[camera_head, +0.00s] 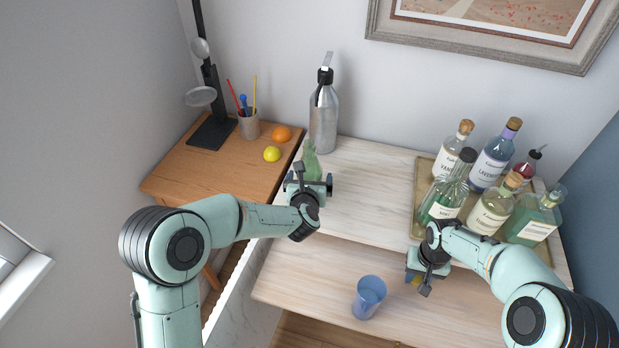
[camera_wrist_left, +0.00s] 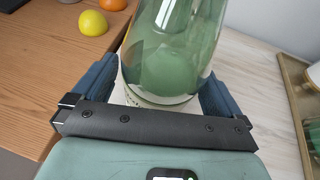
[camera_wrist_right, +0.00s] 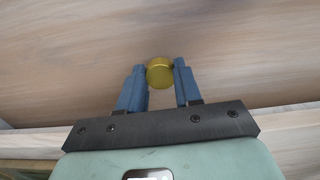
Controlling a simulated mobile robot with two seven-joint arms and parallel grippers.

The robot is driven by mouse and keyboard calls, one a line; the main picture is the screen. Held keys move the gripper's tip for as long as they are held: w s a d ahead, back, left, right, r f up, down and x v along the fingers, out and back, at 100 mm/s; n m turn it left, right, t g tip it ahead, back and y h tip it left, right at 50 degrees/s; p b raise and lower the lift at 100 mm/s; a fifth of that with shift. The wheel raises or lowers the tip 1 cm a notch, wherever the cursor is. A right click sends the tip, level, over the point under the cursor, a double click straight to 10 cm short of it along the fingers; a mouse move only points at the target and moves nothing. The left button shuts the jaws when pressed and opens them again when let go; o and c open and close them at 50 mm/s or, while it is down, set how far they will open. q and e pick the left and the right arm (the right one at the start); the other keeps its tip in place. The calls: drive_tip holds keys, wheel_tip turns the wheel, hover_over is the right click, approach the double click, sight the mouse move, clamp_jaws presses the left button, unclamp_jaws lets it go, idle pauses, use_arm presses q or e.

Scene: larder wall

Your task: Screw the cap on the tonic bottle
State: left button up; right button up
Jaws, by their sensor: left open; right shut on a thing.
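The tonic bottle, a green glass bottle (camera_head: 311,160), stands at the left end of the pale wooden counter. It also fills the top of the left wrist view (camera_wrist_left: 172,45). My left gripper (camera_head: 308,188) is open, with its fingers on either side of the lower bottle. My right gripper (camera_head: 418,280) is shut on a gold cap (camera_wrist_right: 160,72), which shows between its fingertips in the right wrist view. My right gripper is over the lower front shelf, away from the bottle. The bottle's mouth is hard to make out.
A steel bottle (camera_head: 323,115) stands close behind the tonic bottle. A tray (camera_head: 418,190) with several corked bottles stands at the right. A blue cup (camera_head: 369,297) stands on the lower shelf. A lemon (camera_head: 272,153) and an orange (camera_head: 281,133) lie on the desk. The middle counter is clear.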

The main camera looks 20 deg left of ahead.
sight(309, 154)
use_arm(q)
drive_tip(key=shift+w+a+f, duration=0.1)
drive_tip(key=c, duration=1.4)
use_arm(e)
drive_tip(key=shift+w, duration=0.1)
use_arm(q)
drive_tip(key=c, duration=0.3)
drive_tip(key=shift+r, duration=0.25)
drive_tip(key=shift+w+r, duration=0.1)
drive_tip(key=shift+r, duration=2.25)
use_arm(e)
drive_tip(key=shift+w+r, duration=0.1)
drive_tip(key=shift+r, duration=0.1)
use_arm(q)
drive_tip(key=shift+r+p, duration=0.45)
drive_tip(key=shift+r, duration=2.05)
use_arm(e)
drive_tip(key=shift+w+r, duration=0.25)
drive_tip(key=shift+r, duration=0.3)
